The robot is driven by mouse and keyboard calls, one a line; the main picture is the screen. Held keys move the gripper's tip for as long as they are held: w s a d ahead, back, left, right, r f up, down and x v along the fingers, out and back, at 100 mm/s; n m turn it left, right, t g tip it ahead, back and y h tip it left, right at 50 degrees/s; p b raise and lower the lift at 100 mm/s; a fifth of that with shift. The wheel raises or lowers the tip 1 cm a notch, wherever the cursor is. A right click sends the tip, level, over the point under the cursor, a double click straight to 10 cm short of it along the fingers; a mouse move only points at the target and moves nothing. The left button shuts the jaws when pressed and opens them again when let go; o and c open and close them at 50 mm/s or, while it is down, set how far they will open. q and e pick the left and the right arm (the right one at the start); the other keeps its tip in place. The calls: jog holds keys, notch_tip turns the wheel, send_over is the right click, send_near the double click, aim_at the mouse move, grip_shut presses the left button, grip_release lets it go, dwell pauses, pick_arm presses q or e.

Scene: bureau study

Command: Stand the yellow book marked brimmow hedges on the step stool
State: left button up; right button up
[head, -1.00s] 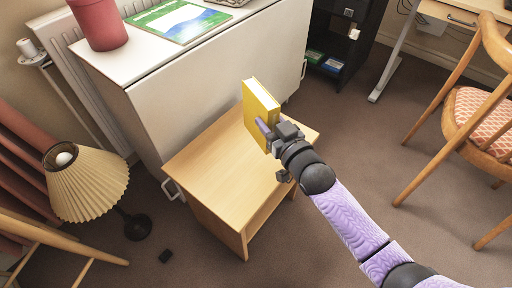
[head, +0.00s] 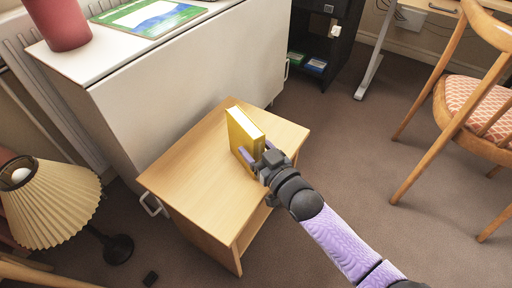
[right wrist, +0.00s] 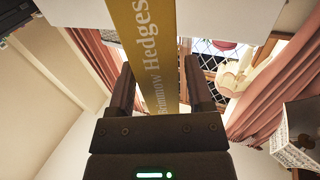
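The yellow book (head: 243,128) stands upright on the top of the wooden step stool (head: 190,180), towards its back. In the right wrist view its spine (right wrist: 150,50) reads "Brimmow Hedges". My right gripper (head: 262,158) is at the book's near side, low by the stool top. Its two fingers (right wrist: 162,90) are spread on either side of the spine, with a visible gap at least on the left. The book's bottom edge is partly hidden by the gripper. My left gripper is not in view.
A white cabinet (head: 190,80) stands right behind the stool, with a red pot (head: 58,22) and a green picture book (head: 148,17) on top. A pleated lamp (head: 50,205) is at the left. A wooden chair (head: 470,100) is at the right. Carpet between is clear.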

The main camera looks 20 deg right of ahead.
jog(key=shift+o, duration=0.6)
